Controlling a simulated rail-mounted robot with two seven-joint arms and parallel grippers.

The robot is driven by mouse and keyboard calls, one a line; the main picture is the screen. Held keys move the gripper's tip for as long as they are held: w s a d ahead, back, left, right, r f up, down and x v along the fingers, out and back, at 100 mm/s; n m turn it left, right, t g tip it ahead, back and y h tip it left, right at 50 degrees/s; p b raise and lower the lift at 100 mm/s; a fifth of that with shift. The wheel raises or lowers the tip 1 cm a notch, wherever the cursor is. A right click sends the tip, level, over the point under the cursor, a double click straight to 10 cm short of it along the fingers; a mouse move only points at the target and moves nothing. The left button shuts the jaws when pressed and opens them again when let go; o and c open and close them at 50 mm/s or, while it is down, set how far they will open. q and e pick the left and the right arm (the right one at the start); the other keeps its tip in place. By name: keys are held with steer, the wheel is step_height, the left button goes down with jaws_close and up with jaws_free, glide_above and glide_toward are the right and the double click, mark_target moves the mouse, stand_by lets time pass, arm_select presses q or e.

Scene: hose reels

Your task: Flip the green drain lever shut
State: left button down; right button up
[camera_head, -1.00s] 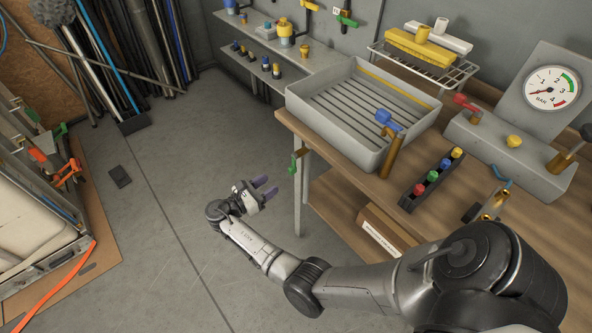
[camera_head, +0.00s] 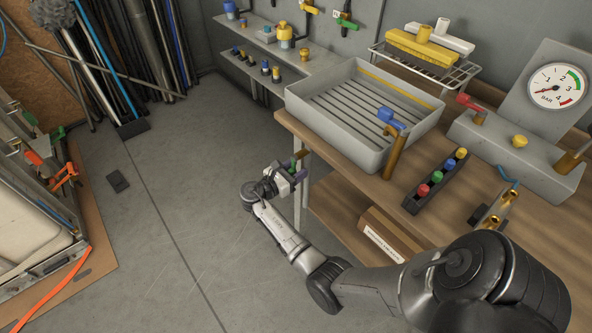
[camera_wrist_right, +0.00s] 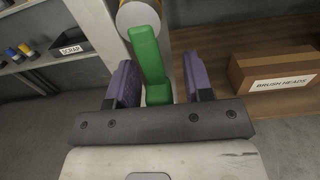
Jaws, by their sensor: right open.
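The green drain lever (camera_wrist_right: 150,55) stands out in the right wrist view, hanging from a round pale-faced fitting (camera_wrist_right: 139,15) at the top. My right gripper (camera_wrist_right: 160,84) is open, with one purple finger on each side of the lever. The lever lies between the fingers, with a gap visible on both sides. In the head view my right gripper (camera_head: 293,172) is beside the workbench's front left leg, under the grey tray, and largely covers the lever. My left gripper is not in view.
The grey sink tray (camera_head: 340,166) with a blue-handled tap (camera_head: 390,120) stands on the wooden bench above. A brush-heads box (camera_wrist_right: 275,73) sits on the lower shelf to the right.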

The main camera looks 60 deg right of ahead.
jaws_close()
stand_by(0.4)
